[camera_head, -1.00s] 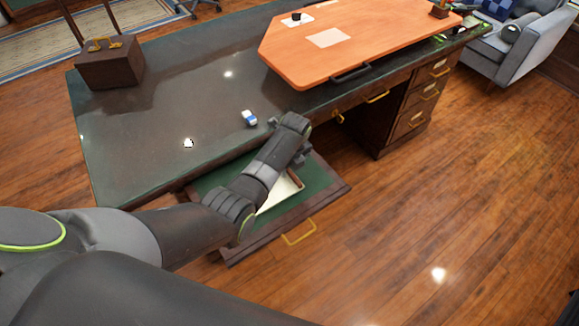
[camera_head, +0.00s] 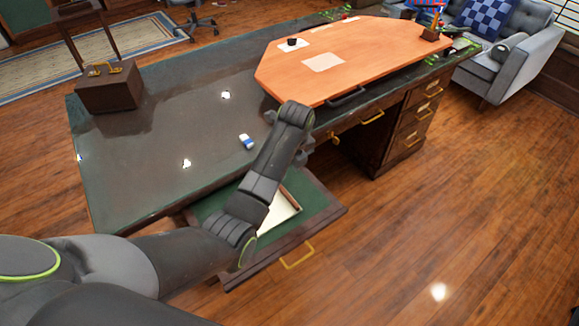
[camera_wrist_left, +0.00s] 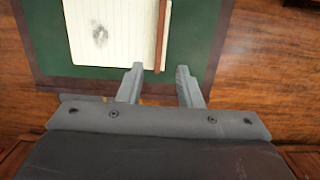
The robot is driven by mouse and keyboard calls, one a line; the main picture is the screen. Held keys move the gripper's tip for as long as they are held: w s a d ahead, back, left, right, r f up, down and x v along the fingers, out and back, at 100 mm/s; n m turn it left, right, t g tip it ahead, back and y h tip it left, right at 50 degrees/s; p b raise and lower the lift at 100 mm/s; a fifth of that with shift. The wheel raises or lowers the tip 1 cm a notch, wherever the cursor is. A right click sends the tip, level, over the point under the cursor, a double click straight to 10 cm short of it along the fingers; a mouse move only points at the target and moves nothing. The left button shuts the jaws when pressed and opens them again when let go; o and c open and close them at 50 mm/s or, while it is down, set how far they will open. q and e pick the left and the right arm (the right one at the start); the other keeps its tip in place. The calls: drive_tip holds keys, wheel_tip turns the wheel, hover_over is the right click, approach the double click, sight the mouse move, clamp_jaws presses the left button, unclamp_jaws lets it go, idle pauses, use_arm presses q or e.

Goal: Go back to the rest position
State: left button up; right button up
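My left arm comes in from the left in the head view and reaches over the open drawer at the desk's front. The left gripper is mostly hidden behind its wrist there. In the left wrist view my left gripper (camera_wrist_left: 160,85) is open, with two grey fingers apart and nothing between them. Below it lies the green-lined drawer (camera_wrist_left: 200,45) with a lined notepad (camera_wrist_left: 105,35) and a brown pencil-like stick (camera_wrist_left: 162,35). The open drawer also shows in the head view (camera_head: 318,198). My right gripper is in neither view.
The dark desk (camera_head: 140,160) holds a blue-and-white eraser-like block (camera_head: 246,142), a brown box (camera_head: 108,88) and a large orange board (camera_head: 370,60). A grey sofa (camera_head: 515,65) stands at the back right. The wooden floor (camera_head: 450,220) at right is clear.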

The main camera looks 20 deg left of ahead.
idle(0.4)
use_arm(q)
drive_tip(key=s+a+f+n, duration=0.2)
drive_tip(key=s+a+n, duration=0.1)
drive_tip(key=s+n, duration=0.1)
drive_tip(key=s+a+f+n+t, duration=0.1)
drive_tip(key=s+a+f+n, duration=0.2)
drive_tip(key=s+n, duration=0.2)
drive_tip(key=s+a+f+n, duration=0.2)
drive_tip(key=s+a+n, duration=0.1)
drive_tip(key=s, duration=0.5)
drive_tip(key=shift+a+f+n, duration=0.25)
drive_tip(key=shift+a+n, duration=0.1)
drive_tip(key=shift+n, duration=0.35)
drive_tip(key=s+a+r+n+t, duration=0.1)
drive_tip(key=s+a+r+n, duration=0.15)
drive_tip(key=s+n, duration=0.5)
drive_tip(key=s+a+r+n+t, duration=0.1)
drive_tip(key=s+a+r+n, duration=0.3)
drive_tip(key=s, duration=0.7)
wheel_tip(320, 180, down, 26)
drive_tip(key=n+g, duration=0.1)
drive_tip(key=s+d+f+g, duration=0.1)
drive_tip(key=s+f, duration=1.4)
drive_tip(key=shift+s+d+f+g, duration=0.2)
drive_tip(key=shift+s+d+g, duration=0.1)
drive_tip(key=shift+s+d, duration=0.1)
